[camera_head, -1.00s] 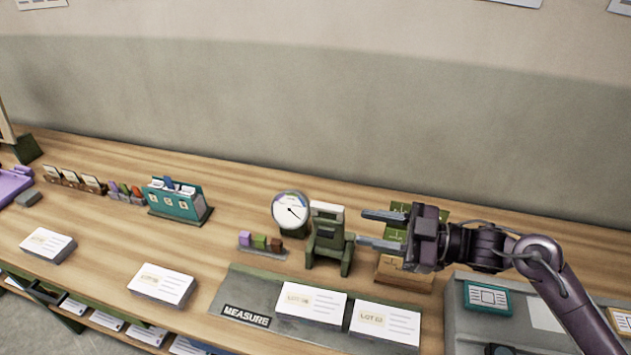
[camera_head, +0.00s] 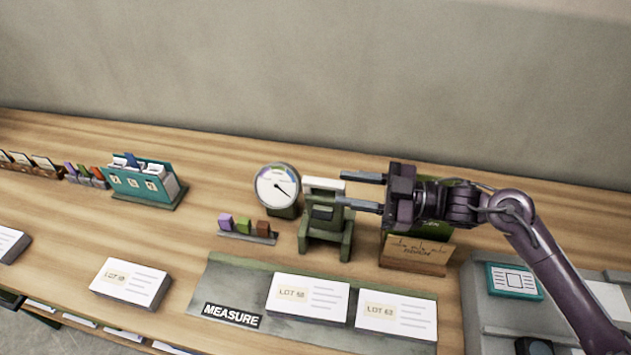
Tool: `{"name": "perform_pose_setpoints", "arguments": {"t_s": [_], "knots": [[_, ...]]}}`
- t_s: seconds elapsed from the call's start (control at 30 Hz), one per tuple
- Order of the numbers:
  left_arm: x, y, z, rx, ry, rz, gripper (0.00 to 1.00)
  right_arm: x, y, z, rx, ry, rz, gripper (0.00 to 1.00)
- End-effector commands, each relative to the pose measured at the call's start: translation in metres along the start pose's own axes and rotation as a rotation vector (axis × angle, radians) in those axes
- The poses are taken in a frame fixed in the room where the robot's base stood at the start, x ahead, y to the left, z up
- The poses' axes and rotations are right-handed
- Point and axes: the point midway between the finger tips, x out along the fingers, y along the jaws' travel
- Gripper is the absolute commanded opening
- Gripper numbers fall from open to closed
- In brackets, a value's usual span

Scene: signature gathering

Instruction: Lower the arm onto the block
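A dark green press-like device (camera_head: 326,229) stands upright on the bench, with a pale bar (camera_head: 322,184) across its top and a dark block-like part (camera_head: 322,212) at its middle. A round dial gauge (camera_head: 278,186) stands at its left. Which part is the device's arm is hard to tell. My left gripper is not in view.
A small rack of coloured blocks (camera_head: 247,233) sits left of the device. A grey MEASURE mat (camera_head: 238,280) with card stacks (camera_head: 307,296) lies in front. A wooden sign (camera_head: 417,253) stands right, under my arm. A teal card box (camera_head: 145,182) is farther left.

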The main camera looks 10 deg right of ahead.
Motion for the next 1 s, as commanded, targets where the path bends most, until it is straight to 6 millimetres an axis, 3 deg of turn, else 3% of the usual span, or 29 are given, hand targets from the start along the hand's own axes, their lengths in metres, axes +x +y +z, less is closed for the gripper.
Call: {"name": "perform_pose_setpoints", "arguments": {"t_s": [0.4,0.77,1.0], "knots": [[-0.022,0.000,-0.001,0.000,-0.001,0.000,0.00,0.061,0.001,-0.004,0.000,0.003,-0.001,0.36],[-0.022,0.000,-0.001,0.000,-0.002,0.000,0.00,0.068,0.000,-0.002,-0.001,0.000,-0.001,0.36],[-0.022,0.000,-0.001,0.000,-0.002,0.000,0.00,0.067,0.000,-0.002,-0.001,0.001,-0.001,0.06]]}}
